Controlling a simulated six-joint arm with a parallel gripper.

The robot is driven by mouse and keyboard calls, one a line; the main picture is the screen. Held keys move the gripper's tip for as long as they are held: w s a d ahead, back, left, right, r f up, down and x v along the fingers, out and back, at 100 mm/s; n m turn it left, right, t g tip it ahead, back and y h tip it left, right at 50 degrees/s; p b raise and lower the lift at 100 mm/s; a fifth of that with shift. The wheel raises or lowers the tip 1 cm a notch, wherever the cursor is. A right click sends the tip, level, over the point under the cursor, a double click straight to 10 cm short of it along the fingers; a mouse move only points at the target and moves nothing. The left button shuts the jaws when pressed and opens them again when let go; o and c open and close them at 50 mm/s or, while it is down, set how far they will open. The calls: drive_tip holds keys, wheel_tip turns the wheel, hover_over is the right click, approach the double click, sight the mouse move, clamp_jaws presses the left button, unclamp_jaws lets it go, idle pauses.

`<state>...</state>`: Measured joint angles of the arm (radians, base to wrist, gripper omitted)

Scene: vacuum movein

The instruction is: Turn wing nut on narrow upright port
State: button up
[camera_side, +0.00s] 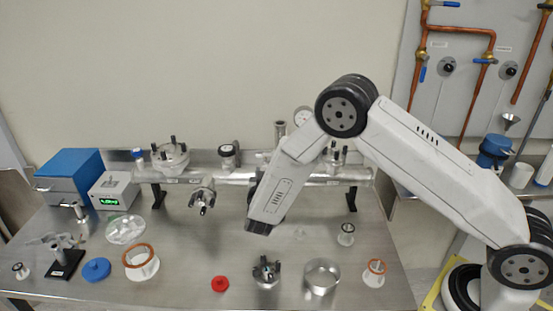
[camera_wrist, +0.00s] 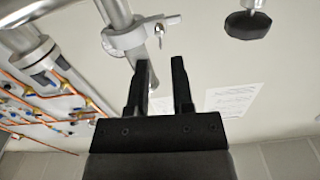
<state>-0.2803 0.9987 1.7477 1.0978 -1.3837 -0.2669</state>
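In the wrist view a silver clamp ring (camera_wrist: 132,37) closes around a narrow metal tube (camera_wrist: 116,12). A small wing nut (camera_wrist: 171,20) sticks out at the clamp's right side. My gripper (camera_wrist: 160,62) is open and empty, its two black fingers pointing towards the clamp. The fingertips look apart from the clamp and the wing nut; the exact distance is unclear. In the side view the narrow upright port (camera_side: 280,130) rises at the back of the manifold, just left of my arm. My gripper's fingers are hidden behind my arm there, and the wing nut cannot be made out.
A horizontal metal manifold (camera_side: 230,175) spans the table, with a black-knobbed valve (camera_side: 228,151) left of the port. A black knob (camera_wrist: 247,24) hangs at the wrist view's upper right.

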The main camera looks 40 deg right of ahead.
sight(265, 162)
drive_tip(key=shift+x, duration=2.3)
clamp_jaws()
